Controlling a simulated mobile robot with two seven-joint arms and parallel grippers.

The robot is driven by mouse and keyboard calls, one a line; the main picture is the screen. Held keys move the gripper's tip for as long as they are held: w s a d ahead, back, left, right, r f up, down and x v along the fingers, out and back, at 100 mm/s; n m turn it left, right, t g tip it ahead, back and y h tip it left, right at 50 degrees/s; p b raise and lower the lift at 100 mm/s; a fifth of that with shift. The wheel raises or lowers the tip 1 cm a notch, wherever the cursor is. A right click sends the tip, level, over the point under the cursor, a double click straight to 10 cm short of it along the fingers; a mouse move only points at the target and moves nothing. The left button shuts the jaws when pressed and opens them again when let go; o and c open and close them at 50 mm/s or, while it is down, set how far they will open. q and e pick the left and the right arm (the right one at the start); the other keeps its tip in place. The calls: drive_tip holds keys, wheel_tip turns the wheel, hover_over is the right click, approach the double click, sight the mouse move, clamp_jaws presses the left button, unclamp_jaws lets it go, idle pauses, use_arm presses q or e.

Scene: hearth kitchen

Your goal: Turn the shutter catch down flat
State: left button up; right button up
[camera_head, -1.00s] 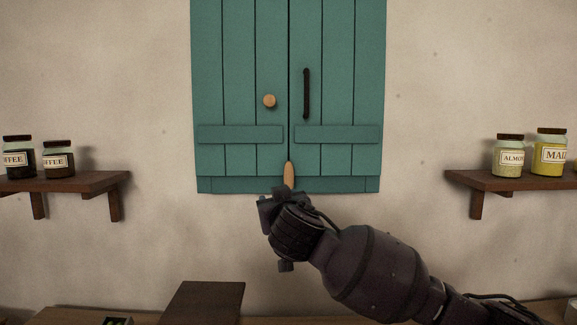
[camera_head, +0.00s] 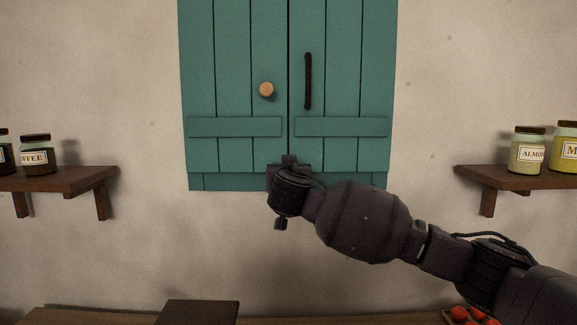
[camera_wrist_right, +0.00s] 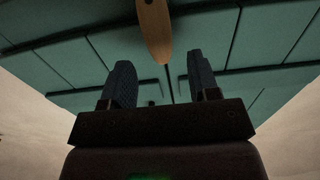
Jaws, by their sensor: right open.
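The teal shutters (camera_head: 232,60) are closed on the wall, with a round wooden knob on the left leaf and a dark bar handle on the right leaf. The wooden shutter catch (camera_wrist_right: 154,30) shows in the right wrist view as a slim tan piece with a rounded end, in line with the gap between my fingers. In the head view it is hidden behind my right gripper (camera_head: 288,163), which is at the shutters' lower middle. The right gripper is open and empty, its two fingers (camera_wrist_right: 161,75) apart on either side of the catch's line. My left gripper is out of view.
A wall shelf (camera_head: 62,180) with jars stands at the left, another shelf (camera_head: 510,176) with jars at the right. A dark board (camera_head: 200,312) and several red fruits (camera_head: 470,315) are low down. The wall beside the shutters is clear.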

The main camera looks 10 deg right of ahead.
drive_tip(key=shift+w+d+p, duration=0.15)
drive_tip(key=shift+w+d, duration=0.05)
drive_tip(key=shift+w, duration=0.75)
drive_tip(key=shift+w+d+p, duration=0.15)
drive_tip(key=shift+w+d, duration=0.05)
drive_tip(key=shift+w, duration=0.75)
clamp_jaws()
